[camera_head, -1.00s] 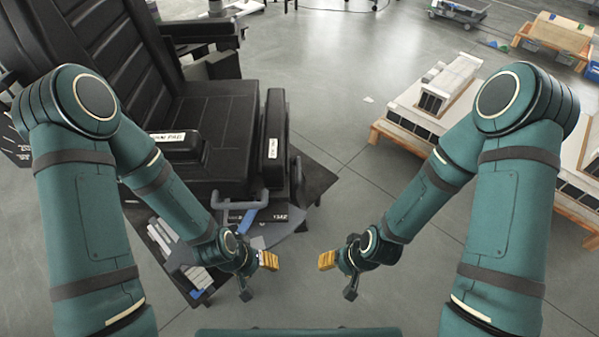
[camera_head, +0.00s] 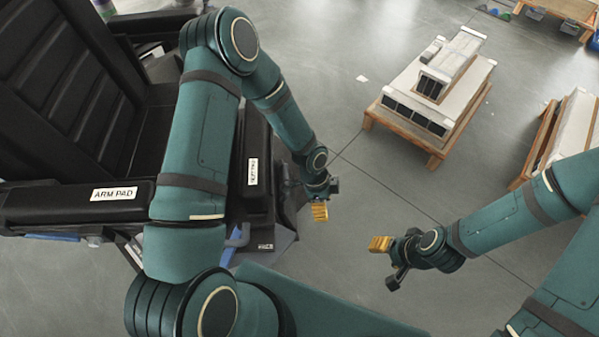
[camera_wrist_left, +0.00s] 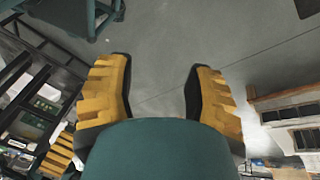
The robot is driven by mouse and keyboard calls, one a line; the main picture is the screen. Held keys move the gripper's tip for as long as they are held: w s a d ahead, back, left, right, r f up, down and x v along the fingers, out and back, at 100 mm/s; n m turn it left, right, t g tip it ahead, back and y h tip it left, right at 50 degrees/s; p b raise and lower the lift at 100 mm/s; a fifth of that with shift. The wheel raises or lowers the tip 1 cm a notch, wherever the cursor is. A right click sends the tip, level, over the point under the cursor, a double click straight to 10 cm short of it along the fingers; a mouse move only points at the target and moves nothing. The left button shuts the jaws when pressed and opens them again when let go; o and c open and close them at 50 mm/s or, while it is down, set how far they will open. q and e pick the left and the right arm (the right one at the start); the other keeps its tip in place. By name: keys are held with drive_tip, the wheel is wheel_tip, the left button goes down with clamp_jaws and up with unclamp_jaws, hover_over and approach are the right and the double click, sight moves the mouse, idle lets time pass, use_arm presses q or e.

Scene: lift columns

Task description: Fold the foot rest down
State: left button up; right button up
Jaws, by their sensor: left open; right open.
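A black padded chair (camera_head: 68,125) stands at the left in the head view. A dark upright pad with a white label (camera_head: 254,178) is at its front, partly hidden behind my left arm. Below it a dark plate with a small label (camera_head: 262,247) and a blue-grey bar (camera_head: 236,240) show. I cannot tell for sure which part is the foot rest or how far it is folded. My left gripper (camera_head: 319,212) is right of the pad, apart from it; its spread, empty yellow fingers show in the left wrist view (camera_wrist_left: 158,72). My right gripper (camera_head: 381,244) is open and empty over the floor.
A wooden pallet with white-and-black units (camera_head: 428,105) stands at the upper right, and another pallet (camera_head: 562,135) at the right edge.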

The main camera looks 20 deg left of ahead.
use_arm(q)
drive_tip(key=w+a+m+y, duration=0.7)
drive_tip(key=w+a+m, duration=0.55)
drive_tip(key=m, duration=0.35)
drive_tip(key=x, duration=0.4)
drive_tip(key=b+x, duration=0.1)
drive_tip(key=x, duration=0.8)
drive_tip(key=shift+s+d+f, duration=0.15)
drive_tip(key=shift+d+f, duration=0.05)
drive_tip(key=shift+d, duration=0.05)
clamp_jaws()
